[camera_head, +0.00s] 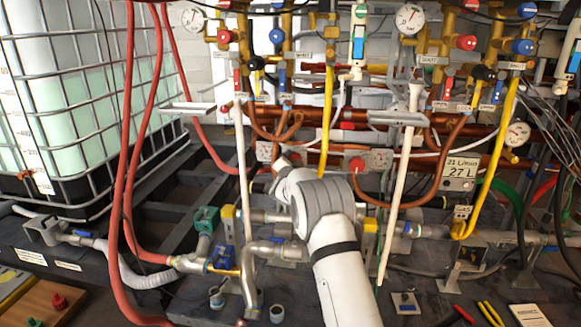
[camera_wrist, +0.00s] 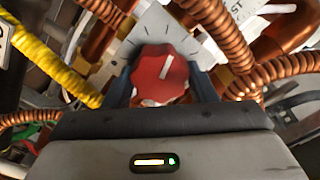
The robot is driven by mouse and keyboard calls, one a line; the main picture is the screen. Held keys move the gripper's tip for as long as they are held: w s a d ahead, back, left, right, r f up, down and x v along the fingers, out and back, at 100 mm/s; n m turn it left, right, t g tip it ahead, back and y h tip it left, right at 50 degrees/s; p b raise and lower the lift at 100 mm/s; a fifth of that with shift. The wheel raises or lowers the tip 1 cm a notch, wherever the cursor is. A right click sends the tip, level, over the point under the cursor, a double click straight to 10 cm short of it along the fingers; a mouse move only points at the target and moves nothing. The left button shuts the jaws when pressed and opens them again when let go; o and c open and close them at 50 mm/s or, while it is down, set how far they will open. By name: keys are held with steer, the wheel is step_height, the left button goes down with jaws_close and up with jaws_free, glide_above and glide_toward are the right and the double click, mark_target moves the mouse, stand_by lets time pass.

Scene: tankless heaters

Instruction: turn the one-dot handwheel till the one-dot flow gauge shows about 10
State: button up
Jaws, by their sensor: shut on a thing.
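In the wrist view a red handwheel (camera_wrist: 158,78) with a white pointer stripe sits in front of a grey scale plate (camera_wrist: 165,32) with dark tick marks. The stripe points up and slightly right. The dark fingers of my gripper (camera_wrist: 162,85) are on both sides of the handwheel, shut on it. In the head view my arm hides the gripper and this handwheel. To the right, another red knob (camera_head: 356,164) stands beside a small round dial (camera_head: 381,158). Its reading is too small to tell. I cannot make out any dot marks.
Copper coils (camera_wrist: 265,75) and a yellow hose (camera_wrist: 45,55) run close around my gripper. Red hoses (camera_head: 130,150) hang at left before a caged tank (camera_head: 75,100). White round gauges (camera_head: 410,18) sit high up. A sign (camera_head: 460,174) reads 21 L/hour, 27 L.

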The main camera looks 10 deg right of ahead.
steer(key=shift+a+r+m, duration=0.15)
steer(key=shift+a+m, duration=0.15)
stand_by(0.4)
steer(key=o, duration=0.7)
steer(key=shift+w, duration=0.1)
steer(key=shift+d, duration=0.15)
steer(key=p+v, duration=0.1)
steer(key=v, duration=0.7)
